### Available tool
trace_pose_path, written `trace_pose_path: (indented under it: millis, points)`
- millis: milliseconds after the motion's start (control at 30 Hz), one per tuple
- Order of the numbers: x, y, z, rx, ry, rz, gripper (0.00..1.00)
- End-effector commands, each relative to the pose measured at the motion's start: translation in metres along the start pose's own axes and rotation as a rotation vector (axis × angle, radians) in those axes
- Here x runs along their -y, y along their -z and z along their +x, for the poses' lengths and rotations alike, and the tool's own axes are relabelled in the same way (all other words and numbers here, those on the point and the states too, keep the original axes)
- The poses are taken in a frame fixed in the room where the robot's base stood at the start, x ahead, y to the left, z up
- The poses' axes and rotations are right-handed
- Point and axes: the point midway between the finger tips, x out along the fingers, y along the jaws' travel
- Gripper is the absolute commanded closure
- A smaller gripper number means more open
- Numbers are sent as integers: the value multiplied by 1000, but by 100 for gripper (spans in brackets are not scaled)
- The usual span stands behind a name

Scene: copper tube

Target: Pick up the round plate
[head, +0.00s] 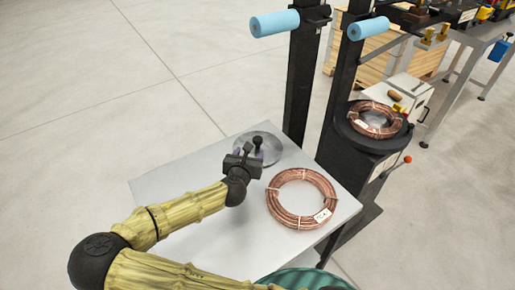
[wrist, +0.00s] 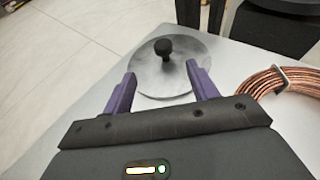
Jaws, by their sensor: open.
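The round plate (wrist: 185,77) is a flat grey metal disc with a black knob (wrist: 164,47) standing on it. It lies on the light grey table near the far edge. In the head view the round plate (head: 271,143) is partly hidden behind my gripper (head: 244,153). In the wrist view my gripper (wrist: 160,82) is open, with its two purple fingers apart and nothing held between them. The fingers point at the plate, and the knob shows beyond and between the fingertips. I cannot tell whether the fingertips touch the plate.
A copper tube coil (head: 302,225) lies on the table (head: 190,185), right of the plate. Black posts with blue handles (head: 275,23) rise behind the table. Another copper coil (head: 375,131) sits on a black round stand to the right. Open floor lies left.

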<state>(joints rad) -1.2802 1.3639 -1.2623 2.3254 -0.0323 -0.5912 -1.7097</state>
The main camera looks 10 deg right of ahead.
Motion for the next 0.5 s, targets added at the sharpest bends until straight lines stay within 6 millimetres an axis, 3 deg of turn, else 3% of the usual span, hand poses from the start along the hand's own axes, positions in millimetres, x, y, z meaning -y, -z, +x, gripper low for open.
trace_pose_path:
  millis: [300, 500]
  points:
    - [1, 0, 54, 0, 2, 1, 42]
    - [1, 0, 64, 0, 1, 1, 42]
